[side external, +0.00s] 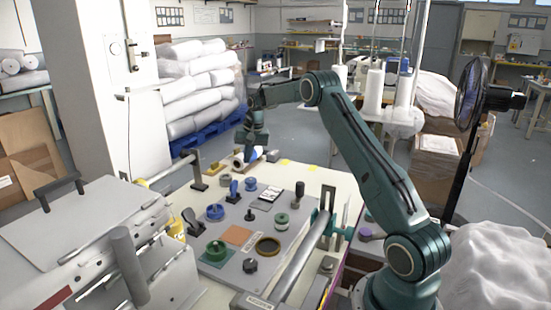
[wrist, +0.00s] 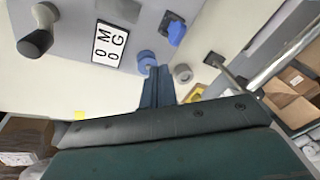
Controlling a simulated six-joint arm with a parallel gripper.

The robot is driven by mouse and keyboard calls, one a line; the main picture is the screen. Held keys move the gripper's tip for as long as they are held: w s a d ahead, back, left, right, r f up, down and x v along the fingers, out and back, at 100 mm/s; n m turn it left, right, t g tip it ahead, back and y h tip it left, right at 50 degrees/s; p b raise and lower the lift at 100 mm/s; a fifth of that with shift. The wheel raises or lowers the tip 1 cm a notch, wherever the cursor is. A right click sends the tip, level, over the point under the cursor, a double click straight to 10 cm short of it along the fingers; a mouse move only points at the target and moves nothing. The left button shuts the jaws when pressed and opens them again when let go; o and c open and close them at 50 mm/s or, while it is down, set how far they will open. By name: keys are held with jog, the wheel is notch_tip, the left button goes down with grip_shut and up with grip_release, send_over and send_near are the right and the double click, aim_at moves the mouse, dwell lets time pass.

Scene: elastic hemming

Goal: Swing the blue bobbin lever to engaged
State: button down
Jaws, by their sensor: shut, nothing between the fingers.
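The blue lever (side external: 234,188) stands up from the far left part of the grey control panel, on a small base. It also shows in the wrist view (wrist: 176,33), ahead and right of the fingertips. I cannot read a marked setting for it. A low round blue knob (side external: 251,184) sits beside it; in the wrist view the knob (wrist: 146,58) is just past my fingertips. My gripper (side external: 249,156) hangs beyond the panel's far edge, fingers pointing down. In the wrist view its fingers (wrist: 155,72) are together and empty. Contact with the knob cannot be told.
A printed card (side external: 272,193) lies near the knob. A black-handled lever (side external: 299,197) stands to its right. A blue wheel (side external: 214,212) and a green knob (side external: 216,251) are nearer. A metal bar (side external: 303,259) runs along the panel's right side.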

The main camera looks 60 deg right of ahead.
aim_at(234, 189)
jog(key=s+a+m+t, duration=0.2)
jog(key=s+a+m, duration=0.1)
jog(key=s+m, duration=0.3)
jog(key=shift+s+f+m, duration=0.35)
jog(key=shift+s+m, duration=0.05)
jog(key=shift+m, duration=0.5)
jog(key=shift+f, duration=0.1)
jog(key=x, duration=0.9)
jog(key=shift+w+a+f, duration=0.15)
jog(key=shift+w+f, duration=0.15)
jog(key=shift+w+r, duration=0.1)
jog(key=shift+w, duration=0.8)
jog(key=shift+w+r, duration=0.15)
jog(key=shift+w, duration=1)
